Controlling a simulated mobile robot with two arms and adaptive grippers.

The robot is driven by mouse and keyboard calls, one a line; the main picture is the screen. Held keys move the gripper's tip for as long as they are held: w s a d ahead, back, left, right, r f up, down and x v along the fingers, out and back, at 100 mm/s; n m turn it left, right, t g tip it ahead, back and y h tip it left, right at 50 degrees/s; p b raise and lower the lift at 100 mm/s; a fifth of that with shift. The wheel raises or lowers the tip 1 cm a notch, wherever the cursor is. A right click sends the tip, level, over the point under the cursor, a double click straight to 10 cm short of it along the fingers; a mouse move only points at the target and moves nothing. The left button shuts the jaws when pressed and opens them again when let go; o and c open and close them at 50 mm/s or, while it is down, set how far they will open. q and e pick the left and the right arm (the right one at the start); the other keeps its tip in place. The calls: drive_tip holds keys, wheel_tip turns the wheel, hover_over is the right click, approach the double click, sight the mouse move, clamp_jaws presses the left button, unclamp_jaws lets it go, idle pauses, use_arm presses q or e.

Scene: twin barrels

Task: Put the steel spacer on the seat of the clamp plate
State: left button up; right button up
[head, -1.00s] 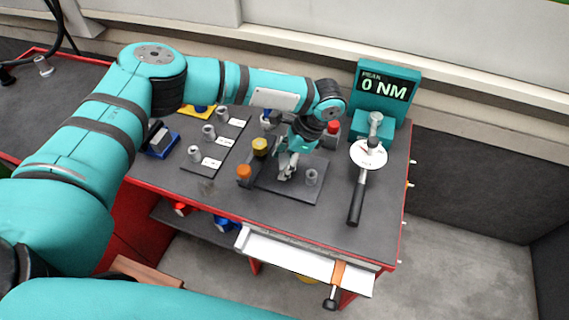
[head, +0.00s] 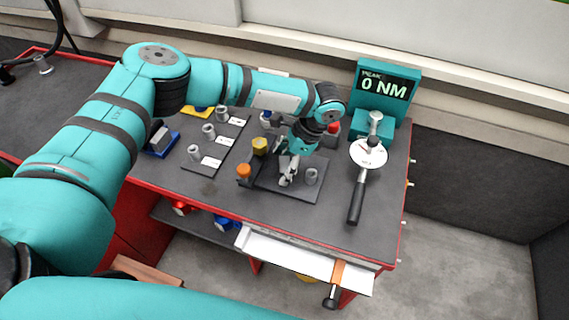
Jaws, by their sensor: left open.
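A dark flat plate (head: 285,195), which looks like the clamp plate, lies on the bench top. A grey cylinder (head: 311,176) stands upright on its right part. Three similar grey cylinders stand on a labelled board to the left: a near one (head: 194,153), a middle one (head: 208,131) and a far one (head: 222,114). I cannot tell which is the steel spacer. My left gripper (head: 287,180) points down over the plate, open, just left of the cylinder on it. The seat is not clearly visible, and the fingers hide part of the plate. My right gripper is out of view.
An orange-topped piece (head: 243,171) and a yellow-topped piece (head: 260,145) stand left of the plate. A torque tester (head: 385,90) reading 0 NM and a black-handled wrench (head: 356,205) are at the right. An open drawer (head: 300,262) juts out in front.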

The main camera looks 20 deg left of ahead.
use_arm(q)
drive_tip(key=v, duration=1.1)
drive_tip(key=shift+d+r, duration=0.2)
drive_tip(key=shift+r, duration=0.15)
idle(0.6)
